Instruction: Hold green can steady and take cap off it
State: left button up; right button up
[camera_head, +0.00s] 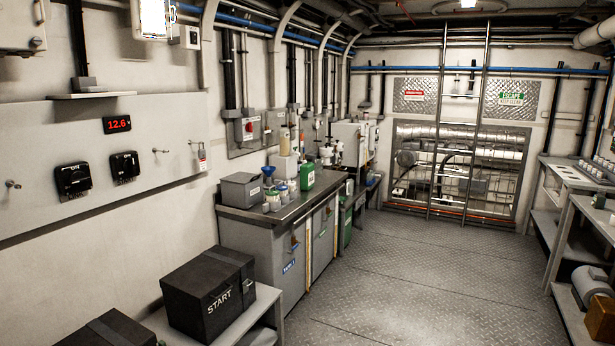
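Neither my left nor my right gripper is in view, and nothing is touching the can.
A grey box (241,190) and several small jars stand left of the can. Black START box (208,293) sits on a low bench nearer me. Ladder (459,130) stands at the back. Shelving (575,205) lines the right. The plate floor (430,270) between is clear.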

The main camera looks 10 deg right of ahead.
aim_at(306, 170)
jog(key=i+l+z, duration=0.4)
jog(key=i, duration=0.6)
jog(key=i+l+z, duration=0.1)
jog(key=i+z, duration=0.35)
jog(key=i, duration=0.55)
jog(key=i+u, duration=0.1)
jog(key=i, duration=0.55)
jog(key=i+l+u, duration=0.1)
jog(key=i, duration=0.55)
jog(key=i+l+u, duration=0.15)
jog(key=i, duration=0.5)
